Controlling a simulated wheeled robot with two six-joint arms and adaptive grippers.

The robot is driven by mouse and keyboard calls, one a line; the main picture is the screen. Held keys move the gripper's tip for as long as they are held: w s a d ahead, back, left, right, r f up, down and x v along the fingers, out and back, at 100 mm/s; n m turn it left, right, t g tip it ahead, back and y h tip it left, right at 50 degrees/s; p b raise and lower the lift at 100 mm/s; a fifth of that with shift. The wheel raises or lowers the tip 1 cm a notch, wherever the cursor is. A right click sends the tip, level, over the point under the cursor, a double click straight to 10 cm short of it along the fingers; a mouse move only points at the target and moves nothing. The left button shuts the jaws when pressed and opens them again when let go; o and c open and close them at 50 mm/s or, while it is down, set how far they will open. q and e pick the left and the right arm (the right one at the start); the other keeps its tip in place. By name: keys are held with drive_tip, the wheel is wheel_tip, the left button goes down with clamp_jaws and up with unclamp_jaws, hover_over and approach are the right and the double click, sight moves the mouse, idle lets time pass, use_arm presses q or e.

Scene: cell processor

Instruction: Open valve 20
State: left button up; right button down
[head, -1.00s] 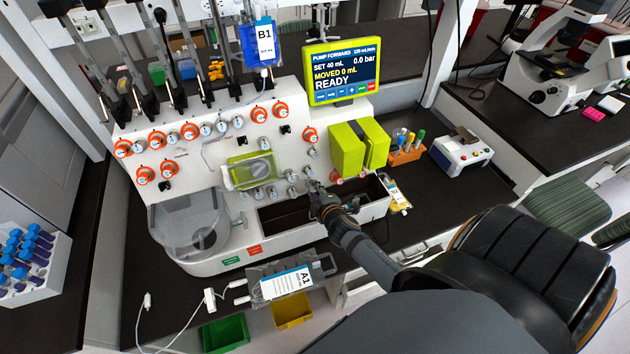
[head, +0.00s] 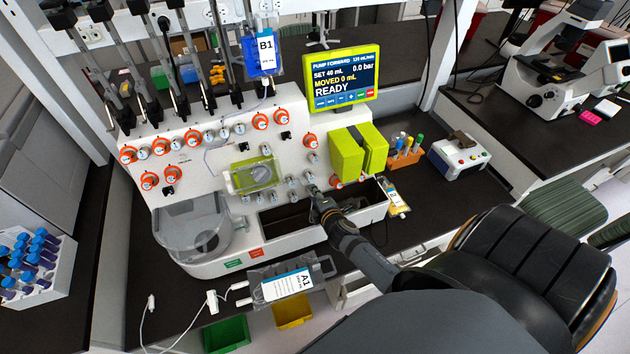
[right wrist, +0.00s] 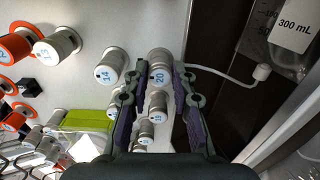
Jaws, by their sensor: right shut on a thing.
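Valve 20 (right wrist: 160,72) is a silver cylindrical knob with a blue "20" on its pale face, on the front panel of the white cell processor (head: 215,175). In the right wrist view it sits between the two fingers of my right gripper (right wrist: 159,84), which is shut on it. In the head view my right gripper (head: 314,190) reaches the lower right of the panel and mostly hides this valve. My left gripper is not in view.
Valve 14 (right wrist: 112,65) stands just left of the gripper, and smaller-looking silver knobs lie below. A thin white tube (right wrist: 225,76) runs to the right. An open recess (head: 285,217) lies below.

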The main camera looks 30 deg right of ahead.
drive_tip(key=c, duration=1.1)
unclamp_jaws()
drive_tip(key=v, duration=1.2)
